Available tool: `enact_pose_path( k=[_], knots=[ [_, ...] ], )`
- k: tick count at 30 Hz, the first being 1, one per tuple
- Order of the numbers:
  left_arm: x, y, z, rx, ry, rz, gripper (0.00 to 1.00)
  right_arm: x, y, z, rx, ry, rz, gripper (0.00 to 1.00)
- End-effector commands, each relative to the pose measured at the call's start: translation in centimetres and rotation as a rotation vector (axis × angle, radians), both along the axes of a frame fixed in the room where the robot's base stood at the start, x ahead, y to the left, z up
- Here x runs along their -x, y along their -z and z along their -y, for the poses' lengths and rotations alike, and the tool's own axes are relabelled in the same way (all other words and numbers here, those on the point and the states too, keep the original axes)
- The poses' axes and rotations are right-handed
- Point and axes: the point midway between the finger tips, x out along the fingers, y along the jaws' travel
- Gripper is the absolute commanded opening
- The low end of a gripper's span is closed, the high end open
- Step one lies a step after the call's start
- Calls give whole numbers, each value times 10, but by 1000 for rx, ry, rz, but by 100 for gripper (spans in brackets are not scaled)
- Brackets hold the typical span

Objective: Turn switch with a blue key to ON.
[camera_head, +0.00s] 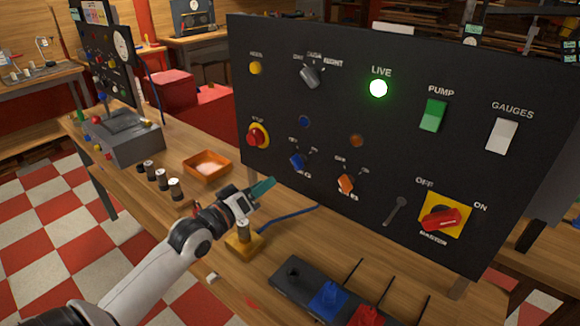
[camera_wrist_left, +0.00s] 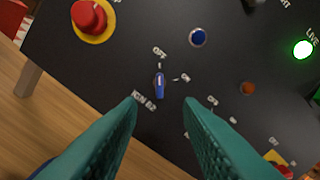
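The switch with the blue key (camera_head: 297,162) is on the black panel, below a dark blue round lamp. In the left wrist view the blue key (camera_wrist_left: 160,86) stands nearly upright, its upper end towards the OFF label (camera_wrist_left: 159,52); the ON label (camera_wrist_left: 185,78) is up and right of it. My left gripper (camera_head: 264,186) is in front of the panel, lower left of the key in the head view. In the left wrist view its teal fingers (camera_wrist_left: 160,108) are apart, with nothing between them, and the key shows just beyond the gap. My right gripper is not in view.
The red stop button (camera_head: 257,136) is left of the key, and an orange key switch (camera_head: 346,183) is to its right. The red master switch (camera_head: 440,219) is at lower right. A yellow block (camera_head: 243,246) and an orange tray (camera_head: 207,165) are on the table.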

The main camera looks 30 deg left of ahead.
Motion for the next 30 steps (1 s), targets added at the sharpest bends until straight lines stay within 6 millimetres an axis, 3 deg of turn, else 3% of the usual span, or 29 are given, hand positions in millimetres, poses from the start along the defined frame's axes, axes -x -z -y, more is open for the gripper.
enact_pose_path(
  k=[15, 21, 30],
  knots=[
    [-91, -1, 8, -2, 0, -1, 33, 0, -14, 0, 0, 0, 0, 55],
    [-104, 0, 9, -4, 1, -3, 33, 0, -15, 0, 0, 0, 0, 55],
    [-105, 1, 9, -4, 2, -3, 31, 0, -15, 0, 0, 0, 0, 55]
  ],
)
